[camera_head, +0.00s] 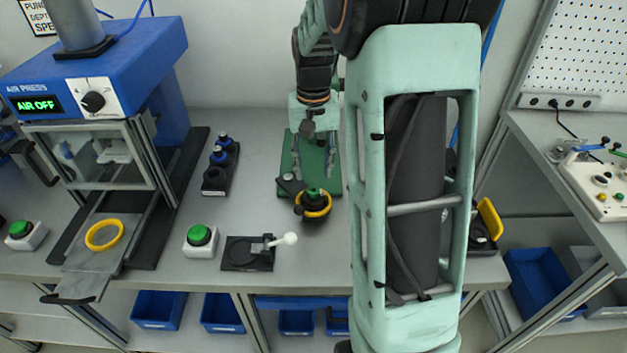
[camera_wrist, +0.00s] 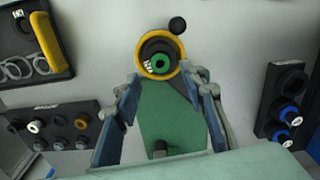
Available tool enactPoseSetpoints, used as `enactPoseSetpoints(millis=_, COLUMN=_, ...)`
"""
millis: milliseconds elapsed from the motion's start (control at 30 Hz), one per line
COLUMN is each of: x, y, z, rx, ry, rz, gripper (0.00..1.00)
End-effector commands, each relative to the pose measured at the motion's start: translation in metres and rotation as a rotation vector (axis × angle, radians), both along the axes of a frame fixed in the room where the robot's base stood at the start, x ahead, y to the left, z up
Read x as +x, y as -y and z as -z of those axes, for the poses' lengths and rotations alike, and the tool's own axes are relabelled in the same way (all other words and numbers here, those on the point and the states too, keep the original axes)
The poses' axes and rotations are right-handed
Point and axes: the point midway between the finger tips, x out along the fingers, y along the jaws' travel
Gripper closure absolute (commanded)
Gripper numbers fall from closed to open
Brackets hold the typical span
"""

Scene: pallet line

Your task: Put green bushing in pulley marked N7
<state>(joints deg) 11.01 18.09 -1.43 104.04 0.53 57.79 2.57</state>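A black pulley with a yellow ring (camera_head: 326,205) sits at the near end of a green plate (camera_head: 287,175) on the bench. It also shows in the wrist view (camera_wrist: 141,50). A green bushing (camera_wrist: 164,61) appears as a ring at the pulley's centre; in the head view the bushing (camera_head: 313,191) stands up a little at the top. How deep it sits cannot be told. A small white marking beside it is unreadable. My gripper (camera_wrist: 163,80) is open, its blue-grey fingers apart and empty, just short of the pulley. In the head view my gripper (camera_head: 318,148) is over the green plate.
A rack of bushings (camera_wrist: 88,138) and a tray with a yellow edge (camera_wrist: 46,44) lie left in the wrist view. A black holder with blue-topped parts (camera_head: 207,187) stands left of the plate. A white-knobbed lever fixture (camera_head: 237,256) and blue press (camera_head: 165,50) are further left.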

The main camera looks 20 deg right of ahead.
Motion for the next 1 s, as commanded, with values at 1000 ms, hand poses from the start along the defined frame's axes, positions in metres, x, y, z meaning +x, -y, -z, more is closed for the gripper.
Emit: enactPoseSetpoints(millis=1000, x=0.0, y=0.001, z=-0.057, rx=-0.02, ry=-0.01, rz=0.009, gripper=0.62)
